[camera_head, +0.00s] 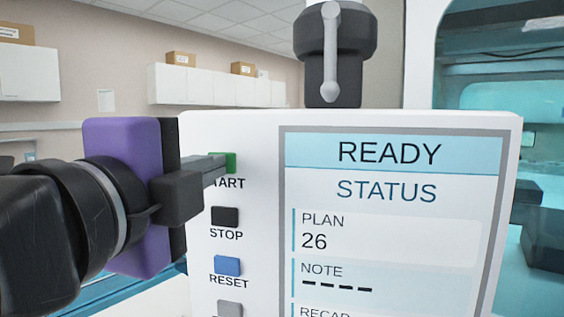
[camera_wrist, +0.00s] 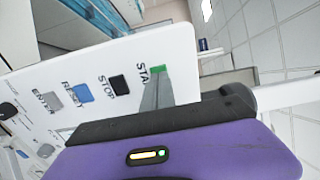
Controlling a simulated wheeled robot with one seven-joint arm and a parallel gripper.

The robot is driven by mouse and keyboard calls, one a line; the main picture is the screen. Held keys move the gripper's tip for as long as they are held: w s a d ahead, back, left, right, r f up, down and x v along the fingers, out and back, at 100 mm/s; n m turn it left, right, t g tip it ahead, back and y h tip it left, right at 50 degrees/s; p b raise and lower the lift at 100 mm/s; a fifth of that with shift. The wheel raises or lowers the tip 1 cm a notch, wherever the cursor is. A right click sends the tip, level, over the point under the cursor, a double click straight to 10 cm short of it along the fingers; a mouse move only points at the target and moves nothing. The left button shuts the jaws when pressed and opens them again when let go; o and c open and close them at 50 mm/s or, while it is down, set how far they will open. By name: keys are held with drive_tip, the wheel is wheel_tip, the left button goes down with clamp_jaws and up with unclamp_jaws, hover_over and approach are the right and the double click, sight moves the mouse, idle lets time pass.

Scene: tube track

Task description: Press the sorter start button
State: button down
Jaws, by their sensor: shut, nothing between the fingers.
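The green start button (camera_head: 231,162) is at the top of the button column on the white panel (camera_head: 265,123). My gripper (camera_head: 222,163) is shut and empty, with its fingertips at the green button; whether they touch or press it cannot be told. In the wrist view the green button (camera_wrist: 158,69) shows just past the tips of my gripper (camera_wrist: 158,77). The panel's screen (camera_head: 389,152) reads READY, STATUS and PLAN 26, with dashes under NOTE.
Below the start button are a black STOP button (camera_head: 225,216), a blue RESET button (camera_head: 227,266) and a grey button (camera_head: 229,308). A dark clamp with a grey lever (camera_head: 331,55) stands above the panel. A glass-fronted teal cabinet (camera_head: 545,110) is on the right.

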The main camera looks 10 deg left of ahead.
drive_tip(key=shift+w, duration=0.1)
drive_tip(key=shift+w+d+b, duration=0.15)
drive_tip(key=shift+w+b, duration=0.55)
drive_tip(key=shift+w, duration=0.05)
drive_tip(key=shift+d, duration=0.1)
